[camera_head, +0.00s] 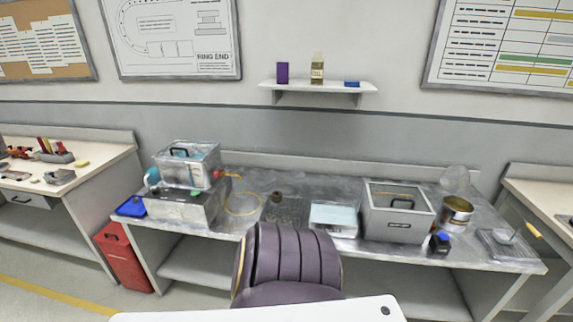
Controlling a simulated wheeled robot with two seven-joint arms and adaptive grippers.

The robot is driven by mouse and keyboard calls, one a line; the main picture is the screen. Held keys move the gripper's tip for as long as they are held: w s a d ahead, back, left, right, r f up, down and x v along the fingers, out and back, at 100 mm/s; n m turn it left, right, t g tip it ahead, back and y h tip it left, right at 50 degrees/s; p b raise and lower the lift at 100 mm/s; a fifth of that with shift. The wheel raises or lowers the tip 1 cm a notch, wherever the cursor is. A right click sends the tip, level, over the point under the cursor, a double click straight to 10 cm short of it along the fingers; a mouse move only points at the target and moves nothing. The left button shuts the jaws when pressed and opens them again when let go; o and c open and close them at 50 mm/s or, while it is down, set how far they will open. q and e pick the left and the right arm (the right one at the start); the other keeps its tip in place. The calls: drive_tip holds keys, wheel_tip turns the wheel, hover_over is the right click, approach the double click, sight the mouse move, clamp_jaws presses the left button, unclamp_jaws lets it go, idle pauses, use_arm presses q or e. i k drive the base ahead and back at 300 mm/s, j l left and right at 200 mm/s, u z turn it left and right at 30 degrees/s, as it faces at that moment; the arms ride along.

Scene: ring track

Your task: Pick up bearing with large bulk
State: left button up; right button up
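No bearing can be picked out with certainty. Small dark brown round parts (277,198) sit near the middle of the metal workbench (305,186); they are too small to tell whether they are bearings or which is larger. A thin yellowish ring (243,204) lies flat to their left. An open metal can (457,211) with a golden-brown inside stands at the right. Neither of my grippers is in view.
A clear-topped machine (186,166) on a metal block stands at the bench's left. A pale blue-topped box (334,218), a grey bin (398,228), a small black-and-blue item (439,242) and a flat tray (507,245) are right.

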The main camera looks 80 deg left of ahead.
sight(270, 217)
drive_tip(key=u, duration=2.85)
